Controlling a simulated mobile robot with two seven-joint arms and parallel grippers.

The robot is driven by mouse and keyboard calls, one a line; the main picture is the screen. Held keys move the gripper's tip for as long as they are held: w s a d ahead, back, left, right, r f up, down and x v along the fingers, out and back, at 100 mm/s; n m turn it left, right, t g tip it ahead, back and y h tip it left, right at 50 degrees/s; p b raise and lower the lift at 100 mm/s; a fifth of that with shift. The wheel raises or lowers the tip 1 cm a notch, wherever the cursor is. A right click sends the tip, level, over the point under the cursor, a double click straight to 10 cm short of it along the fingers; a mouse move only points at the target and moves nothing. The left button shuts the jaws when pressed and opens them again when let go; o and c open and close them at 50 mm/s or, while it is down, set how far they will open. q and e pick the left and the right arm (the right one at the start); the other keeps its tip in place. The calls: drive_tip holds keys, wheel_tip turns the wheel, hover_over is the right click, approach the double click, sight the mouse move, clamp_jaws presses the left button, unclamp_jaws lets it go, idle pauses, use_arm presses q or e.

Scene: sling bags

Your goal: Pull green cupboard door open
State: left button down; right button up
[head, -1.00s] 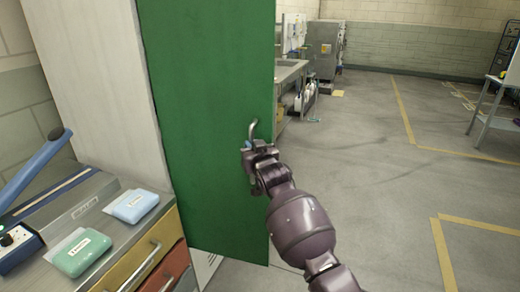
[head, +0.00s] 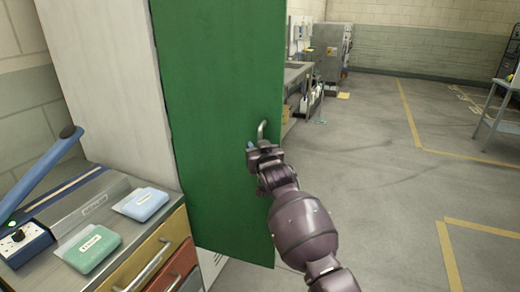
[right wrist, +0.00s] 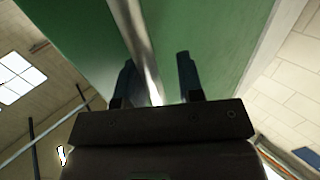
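The green cupboard door (head: 215,120) stands tall in the middle of the head view, with a metal handle (head: 262,130) near its right edge. My right gripper (head: 264,148) is at the handle, low on its near side. In the right wrist view the two dark fingers (right wrist: 157,78) are spread apart. The handle (right wrist: 146,60) runs between them, with a gap visible on each side. The green door (right wrist: 200,30) fills the space behind. Whether the door is ajar is hard to tell. My left gripper is not in view.
A drawer unit (head: 150,262) with a steel top stands left of the door, holding a blue pack (head: 143,204), a green pack (head: 90,248) and a blue-handled device (head: 35,180). A sink bench (head: 296,80) stands beyond the door. The floor (head: 380,190) to the right is clear.

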drive_tip(key=shift+o, duration=0.3)
drive_tip(key=shift+d+f, duration=0.1)
drive_tip(key=shift+d, duration=0.15)
drive_tip(key=shift+s, duration=0.1)
drive_tip(key=v, duration=1)
drive_tip(key=shift+s+p, duration=0.3)
drive_tip(key=shift+p, duration=0.05)
